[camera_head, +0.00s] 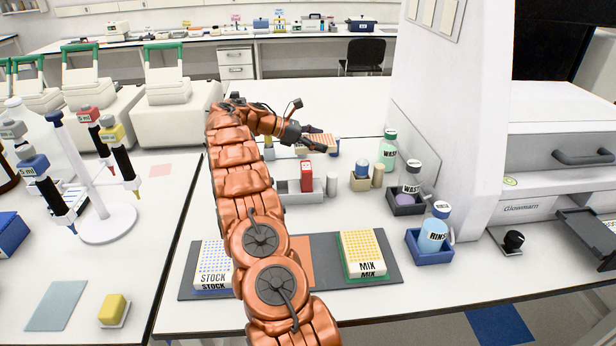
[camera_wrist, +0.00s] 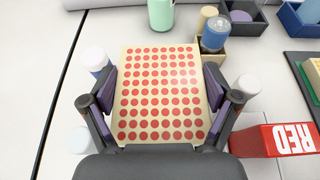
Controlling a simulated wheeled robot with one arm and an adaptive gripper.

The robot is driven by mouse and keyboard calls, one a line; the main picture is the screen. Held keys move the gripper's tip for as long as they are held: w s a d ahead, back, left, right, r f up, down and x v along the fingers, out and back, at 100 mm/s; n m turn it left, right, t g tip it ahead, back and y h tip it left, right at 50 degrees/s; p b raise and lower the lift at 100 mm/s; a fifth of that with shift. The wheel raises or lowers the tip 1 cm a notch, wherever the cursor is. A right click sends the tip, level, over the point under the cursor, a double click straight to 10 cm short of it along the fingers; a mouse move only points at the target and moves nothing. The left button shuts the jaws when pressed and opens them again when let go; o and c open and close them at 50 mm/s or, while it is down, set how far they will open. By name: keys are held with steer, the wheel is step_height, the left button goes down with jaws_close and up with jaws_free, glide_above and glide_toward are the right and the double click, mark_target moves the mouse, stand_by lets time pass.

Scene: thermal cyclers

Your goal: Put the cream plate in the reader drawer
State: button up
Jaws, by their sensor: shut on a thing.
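The cream plate (camera_wrist: 160,95), with rows of red dots on top, is between the two fingers of my gripper (camera_wrist: 160,112) in the wrist view. The fingers press on its left and right sides. In the head view the plate (camera_head: 322,139) is at the far part of the bench, partly hidden by my gripper (camera_head: 305,140). I cannot tell whether it is clear of the bench. The white reader (camera_head: 525,208), marked Glowmarn, stands at the right. A dark drawer tray (camera_head: 588,232) sticks out from its front, cut off by the picture edge.
The STOCK (camera_head: 213,265) and MIX (camera_head: 363,255) boxes stand on a dark mat in front. A black knob (camera_head: 512,241) is by the reader.

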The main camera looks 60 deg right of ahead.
steer(key=p, duration=0.1)
glide_above(320, 172)
step_height(320, 172, down, 5)
steer(key=shift+s+d+f, duration=0.1)
steer(key=shift+f+p, duration=0.6)
steer(key=shift+f, duration=1.5)
steer(key=o, duration=1)
steer(key=shift+f, duration=0.15)
steer(key=shift+c, duration=0.2)
